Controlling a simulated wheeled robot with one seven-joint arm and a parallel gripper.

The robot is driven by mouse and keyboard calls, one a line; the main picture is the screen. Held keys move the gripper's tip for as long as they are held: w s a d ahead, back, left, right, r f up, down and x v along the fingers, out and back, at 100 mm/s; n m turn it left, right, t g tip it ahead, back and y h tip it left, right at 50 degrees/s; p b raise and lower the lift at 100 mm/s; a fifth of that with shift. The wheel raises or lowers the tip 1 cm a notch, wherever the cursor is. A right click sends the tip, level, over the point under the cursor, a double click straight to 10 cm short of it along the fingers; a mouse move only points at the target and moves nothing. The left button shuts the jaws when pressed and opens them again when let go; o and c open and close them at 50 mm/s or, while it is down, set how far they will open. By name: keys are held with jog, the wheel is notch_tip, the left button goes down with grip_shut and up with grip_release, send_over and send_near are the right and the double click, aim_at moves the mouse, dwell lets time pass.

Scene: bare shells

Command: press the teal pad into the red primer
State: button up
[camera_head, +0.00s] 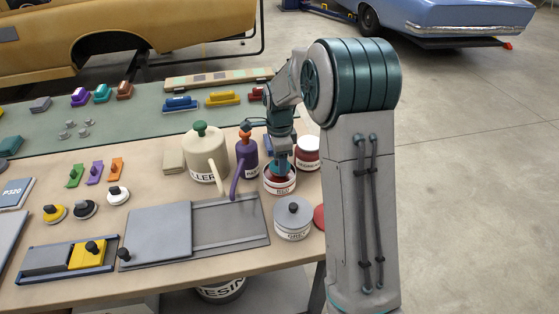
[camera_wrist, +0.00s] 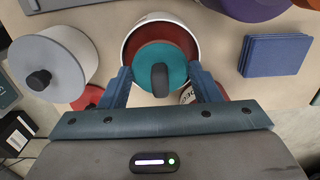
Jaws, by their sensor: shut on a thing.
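The teal pad (camera_wrist: 151,57), a round disc with a dark knob, sits in the mouth of the red primer pot (camera_wrist: 130,45). In the wrist view the pad overlaps the pot's opening, and red shows inside around its upper side. My gripper (camera_wrist: 162,80) is shut on the pad, one blue finger on each side of the disc. In the head view my gripper (camera_head: 280,160) points down into the white-rimmed pot labelled RED (camera_head: 279,187). Whether the pad touches the primer cannot be told.
A lidded grey pot (camera_head: 293,222) stands in front, with a red disc (camera_head: 319,217) beside it at the table edge. Another red pot (camera_head: 307,155) stands behind right. A purple bottle (camera_head: 245,160) and filler can (camera_head: 203,155) are close on the left. A blue stack (camera_wrist: 275,55) lies nearby.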

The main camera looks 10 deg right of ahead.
jog(key=shift+r+p, duration=1.45)
jog(key=shift+r, duration=1.1)
jog(key=shift+f, duration=0.1)
